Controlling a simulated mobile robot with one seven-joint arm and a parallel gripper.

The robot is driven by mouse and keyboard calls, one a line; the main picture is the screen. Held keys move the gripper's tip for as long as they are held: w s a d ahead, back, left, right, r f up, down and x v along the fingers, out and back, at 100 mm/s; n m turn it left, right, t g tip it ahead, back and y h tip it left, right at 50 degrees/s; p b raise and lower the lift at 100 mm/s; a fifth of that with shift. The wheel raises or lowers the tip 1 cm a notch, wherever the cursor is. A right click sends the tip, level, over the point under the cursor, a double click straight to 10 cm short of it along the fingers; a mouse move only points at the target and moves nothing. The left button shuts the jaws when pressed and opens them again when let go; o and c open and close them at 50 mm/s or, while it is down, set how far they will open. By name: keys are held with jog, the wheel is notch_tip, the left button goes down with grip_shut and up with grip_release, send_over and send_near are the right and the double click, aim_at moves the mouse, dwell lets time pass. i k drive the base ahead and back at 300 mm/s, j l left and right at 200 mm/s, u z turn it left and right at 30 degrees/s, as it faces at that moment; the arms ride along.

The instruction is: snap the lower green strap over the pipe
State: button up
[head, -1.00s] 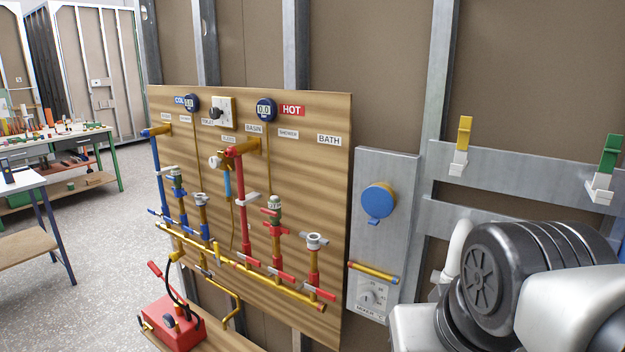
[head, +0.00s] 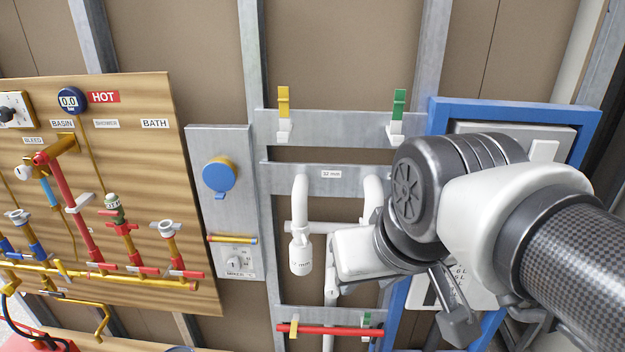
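The lower green strap (head: 366,321) is small and stands at the right part of a red pipe (head: 325,330), on the lowest metal rail. I cannot tell whether it goes over the pipe or stands up beside it. A yellow strap (head: 294,326) sits at the pipe's left end and appears to cross it. Higher up, another green strap (head: 398,104) and another yellow strap (head: 283,101) stand upright in white clips. My gripper (head: 455,318) shows as a dark part below my wrist, right of the lower green strap and apart from it. Its fingers are not clear.
White waste pipes with a trap (head: 300,250) hang between the rails, left of my arm. A blue-framed panel (head: 515,110) is behind my arm. A wooden board (head: 120,240) with valves and coloured pipes is on the left, beside a grey plate with a blue cap (head: 219,176).

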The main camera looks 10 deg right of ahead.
aim_at(367, 314)
jog(key=z, duration=0.5)
jog(key=i+j+u, duration=0.1)
jog(key=u, duration=1.1)
jog(key=i+j+z, duration=0.25)
jog(key=j+z, duration=0.2)
jog(key=j, duration=0.2)
jog(key=z, duration=1.3)
